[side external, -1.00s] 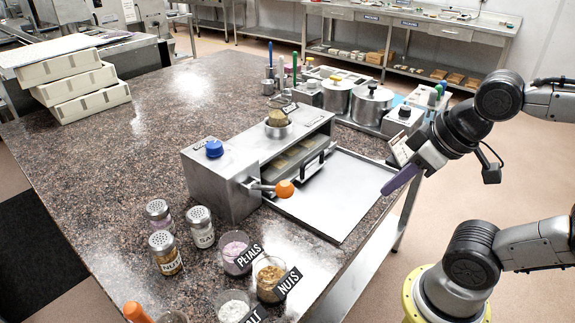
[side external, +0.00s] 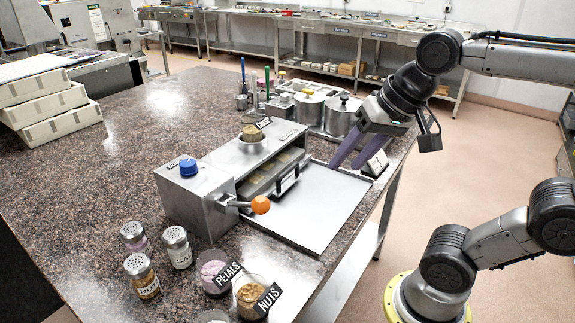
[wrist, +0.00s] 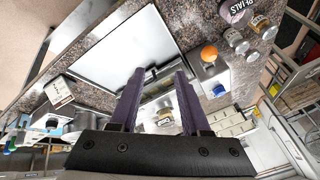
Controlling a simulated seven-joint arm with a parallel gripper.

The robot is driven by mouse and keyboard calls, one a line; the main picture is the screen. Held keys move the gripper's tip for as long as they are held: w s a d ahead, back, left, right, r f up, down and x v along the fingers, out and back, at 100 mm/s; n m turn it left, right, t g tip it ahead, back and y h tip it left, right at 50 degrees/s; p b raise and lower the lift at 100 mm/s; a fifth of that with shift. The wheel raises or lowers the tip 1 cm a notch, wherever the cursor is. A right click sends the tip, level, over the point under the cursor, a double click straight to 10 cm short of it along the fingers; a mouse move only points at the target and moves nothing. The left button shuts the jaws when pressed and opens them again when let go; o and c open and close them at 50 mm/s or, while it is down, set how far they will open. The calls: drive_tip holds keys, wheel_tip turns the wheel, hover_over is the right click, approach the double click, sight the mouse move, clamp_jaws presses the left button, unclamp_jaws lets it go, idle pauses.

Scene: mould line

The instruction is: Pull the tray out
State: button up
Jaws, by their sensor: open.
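The tray (side external: 262,187) sits inside the front opening of a metal machine (side external: 196,200), with moulds in it and a dark bar handle (side external: 290,179) on its front. My gripper (side external: 346,164) is open and empty, its purple fingers pointing down over the metal plate, to the right of the handle and apart from it in the side view. In the wrist view my fingertips (wrist: 160,71) are spread, and the handle (wrist: 151,73) shows between them, farther off. The fingers hide part of the machine and tray there.
An orange-knobbed lever (side external: 260,205) sticks out at the machine's front left. The metal plate (side external: 318,205) before the opening is clear. Labelled jars (side external: 248,297) and shakers (side external: 178,248) stand at the front left; lidded pots (side external: 342,115) stand behind. A small block with a panel (side external: 375,163) stands at the plate's right.

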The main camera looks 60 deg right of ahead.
drive_tip(key=w+d+r+m, duration=0.2)
drive_tip(key=w+r+m, duration=0.15)
drive_tip(key=w, duration=0.25)
drive_tip(key=m+g, duration=0.3)
drive_tip(key=m, duration=0.4)
hover_over(288, 169)
drive_tip(key=s, duration=0.3)
drive_tip(key=s+x, duration=0.1)
drive_tip(key=x, duration=1.4)
drive_tip(key=s+x, duration=0.1)
drive_tip(key=x, duration=0.3)
drive_tip(key=shift+w+a+f, duration=0.1)
drive_tip(key=shift+a+f, duration=0.05)
drive_tip(key=shift+f, duration=0.25)
drive_tip(key=shift+c, duration=0.2)
clamp_jaws()
